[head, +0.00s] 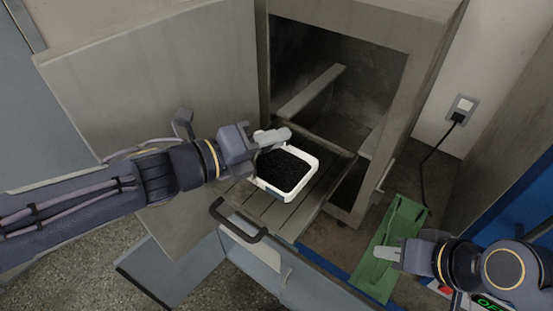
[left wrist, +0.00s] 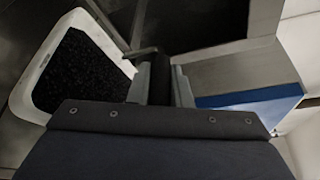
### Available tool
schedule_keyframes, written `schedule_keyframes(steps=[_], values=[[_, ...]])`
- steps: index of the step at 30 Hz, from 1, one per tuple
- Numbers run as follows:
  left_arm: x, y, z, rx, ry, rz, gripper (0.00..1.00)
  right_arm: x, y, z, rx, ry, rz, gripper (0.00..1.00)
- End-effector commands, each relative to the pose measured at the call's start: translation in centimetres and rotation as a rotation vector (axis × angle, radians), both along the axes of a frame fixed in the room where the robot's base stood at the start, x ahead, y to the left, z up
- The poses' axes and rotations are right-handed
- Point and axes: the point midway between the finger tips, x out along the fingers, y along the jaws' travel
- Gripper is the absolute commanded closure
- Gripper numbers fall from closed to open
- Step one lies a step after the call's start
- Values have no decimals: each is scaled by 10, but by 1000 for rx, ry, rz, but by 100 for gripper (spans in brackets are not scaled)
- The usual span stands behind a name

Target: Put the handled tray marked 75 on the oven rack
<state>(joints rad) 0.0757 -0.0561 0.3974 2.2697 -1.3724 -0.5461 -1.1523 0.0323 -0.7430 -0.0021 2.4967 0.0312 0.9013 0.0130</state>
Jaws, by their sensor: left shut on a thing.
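A white square tray (head: 314,164) filled with black grains sits over the pulled-out slatted rack (head: 311,211) in front of the open oven (head: 420,95). I cannot tell whether it touches the slats. No number is readable on it. My left gripper (head: 284,136) is at the tray's far left side, shut on its handle, which the fingers mostly hide. In the left wrist view, the tray (left wrist: 28,95) is at the left and a dark bar shows between the fingers (left wrist: 162,82). My right gripper (head: 390,251) is over a green piece; its finger gap is not visible.
The oven door (head: 150,75) stands open at left. A dark handle (head: 236,222) is on a grey front below the rack. The green piece (head: 408,215) lies right of the oven. A cable hangs from a wall socket (head: 462,108). A blue edge (head: 535,205) is at far right.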

Motion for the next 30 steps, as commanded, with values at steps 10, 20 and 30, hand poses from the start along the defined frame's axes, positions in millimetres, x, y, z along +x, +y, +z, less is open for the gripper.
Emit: schedule_keyframes(steps=[10, 20, 30], values=[[11, -8, -36, -2, 4, 0, 100, 0, 0, -13, 0, 0, 0, 69], [11, -7, -44, -1, -4, -1, 100, 0, 0, -13, 0, 0, 0, 69], [11, -7, -48, 0, -2, -1, 63, 0, 0, -17, 0, 0, 0, 69]])
